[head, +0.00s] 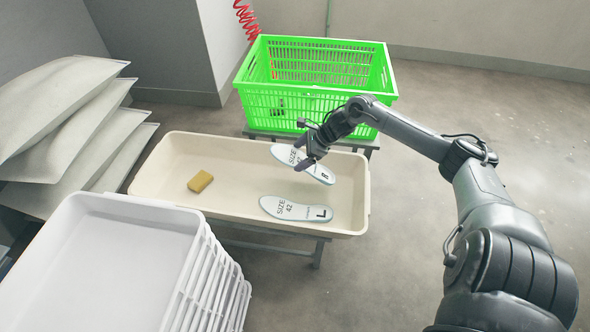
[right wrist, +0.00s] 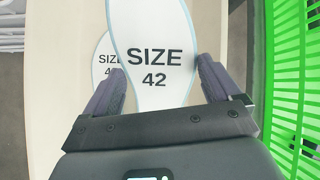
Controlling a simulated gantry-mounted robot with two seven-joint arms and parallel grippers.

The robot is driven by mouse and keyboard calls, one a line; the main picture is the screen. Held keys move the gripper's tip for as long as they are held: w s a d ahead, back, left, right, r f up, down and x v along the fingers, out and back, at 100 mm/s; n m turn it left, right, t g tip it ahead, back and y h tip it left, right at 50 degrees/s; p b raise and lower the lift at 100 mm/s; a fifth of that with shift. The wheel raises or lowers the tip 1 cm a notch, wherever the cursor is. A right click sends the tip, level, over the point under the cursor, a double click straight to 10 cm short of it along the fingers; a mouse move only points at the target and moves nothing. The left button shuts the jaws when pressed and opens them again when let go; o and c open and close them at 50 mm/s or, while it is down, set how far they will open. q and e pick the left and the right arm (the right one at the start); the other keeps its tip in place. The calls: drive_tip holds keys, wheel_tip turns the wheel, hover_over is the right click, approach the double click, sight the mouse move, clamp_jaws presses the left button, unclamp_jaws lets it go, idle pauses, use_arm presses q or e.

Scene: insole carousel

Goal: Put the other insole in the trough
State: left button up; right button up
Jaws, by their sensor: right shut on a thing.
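The cream trough (head: 230,215) stands in the middle of the head view. One insole (head: 296,209), marked SIZE 42 and L, lies flat in its front right part. The other insole (head: 320,173), marked R, is in my right gripper (head: 305,161), over the back right part of the trough. In the right wrist view this insole (right wrist: 153,35) is between the two fingers (right wrist: 158,88) and overlaps the L insole (right wrist: 104,60) below. I cannot tell if the held insole touches the trough floor. My left gripper is not in view.
A yellow sponge-like block (head: 200,181) lies in the trough's left part. A green crate (head: 315,110) stands right behind the trough. Stacked white trays (head: 120,265) are at front left, and grey sacks (head: 60,110) at left.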

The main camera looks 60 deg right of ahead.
drive_tip(key=shift+a+f, duration=0.1)
drive_tip(key=shift+f, duration=0.65)
drive_tip(key=shift+f+b, duration=0.4)
use_arm(q)
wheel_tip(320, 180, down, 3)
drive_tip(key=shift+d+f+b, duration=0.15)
drive_tip(key=shift+b, duration=0.75)
use_arm(e)
wheel_tip(320, 180, down, 3)
drive_tip(key=shift+r, duration=0.1)
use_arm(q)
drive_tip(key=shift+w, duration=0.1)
use_arm(e)
drive_tip(key=shift+w+d, duration=0.1)
drive_tip(key=shift+d, duration=0.1)
drive_tip(key=o, duration=0.7)
drive_tip(key=shift+o, duration=0.2)
